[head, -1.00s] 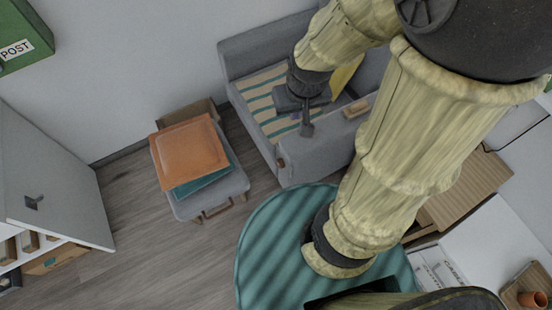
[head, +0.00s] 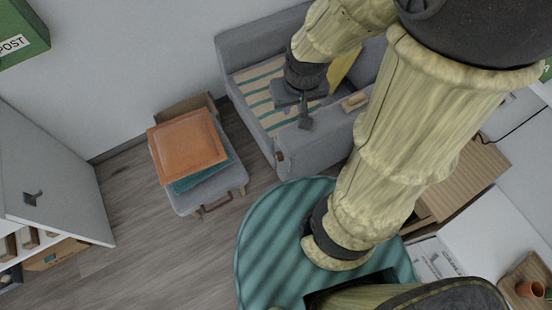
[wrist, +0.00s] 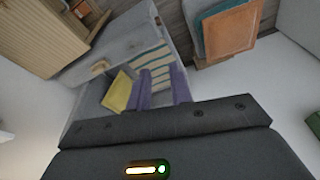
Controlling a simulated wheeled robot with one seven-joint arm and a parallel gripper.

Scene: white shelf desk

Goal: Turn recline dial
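The grey armchair (head: 325,150) stands against the wall, with a striped seat (head: 262,92). A small brown piece (head: 281,157) sits on the front end of its near arm; I cannot tell whether this is the recline dial. A wooden block-like piece (head: 354,102) lies on top of that arm and also shows in the wrist view (wrist: 98,66). My gripper (head: 305,118) hangs over the chair, beside the near arm in the picture. In the wrist view its two purple fingers (wrist: 162,92) are apart with nothing between them. The fingers partly cover the seat.
A grey ottoman (head: 190,204) with an orange cushion (head: 188,148) stands left of the chair. A round teal striped rug or table (head: 262,245) is in front, partly under my arm. A white cabinet (head: 55,170) is at left. Bare floor lies between cabinet and ottoman.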

